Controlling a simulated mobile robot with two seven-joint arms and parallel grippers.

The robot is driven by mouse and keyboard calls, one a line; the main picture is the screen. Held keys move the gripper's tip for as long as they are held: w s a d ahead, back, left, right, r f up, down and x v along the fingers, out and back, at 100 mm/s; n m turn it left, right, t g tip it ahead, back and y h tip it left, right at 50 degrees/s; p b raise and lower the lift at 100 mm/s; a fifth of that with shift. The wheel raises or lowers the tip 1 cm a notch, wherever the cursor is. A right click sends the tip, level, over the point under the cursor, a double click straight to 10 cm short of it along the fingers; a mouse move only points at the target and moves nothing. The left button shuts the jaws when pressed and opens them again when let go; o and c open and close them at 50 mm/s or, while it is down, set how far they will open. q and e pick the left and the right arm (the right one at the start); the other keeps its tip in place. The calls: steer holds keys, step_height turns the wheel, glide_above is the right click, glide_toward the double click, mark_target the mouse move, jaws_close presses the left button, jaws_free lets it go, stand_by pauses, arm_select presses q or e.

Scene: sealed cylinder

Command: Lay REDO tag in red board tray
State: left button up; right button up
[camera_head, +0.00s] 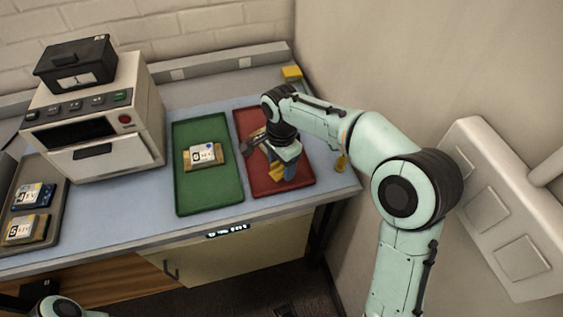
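The red board tray (302,184) lies on the right part of the bench. My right gripper (283,176) is over this tray, pointing down, and my wrist covers much of the tray. Small yellow patches show at the gripper's fingers; I cannot tell whether they are a tag or part of something else. Whether the fingers are open or shut is not clear. No text reading REDO can be made out. A yellow piece (341,163) shows at the bench's right edge. My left gripper is out of view; only a bit of my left arm shows at the bottom left.
A green tray (189,133) with a labelled board (203,156) lies left of the red one. A dark tray (64,190) at far left holds two boards. A beige machine (140,108) carries a black box (75,62). A yellow block (292,73) sits at the back.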

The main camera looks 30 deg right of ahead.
mark_target(281, 169)
step_height(281, 169, up, 12)
steer(key=p, duration=0.2)
steer(key=shift+r+p, duration=0.2)
steer(key=shift+p, duration=0.1)
stand_by(0.6)
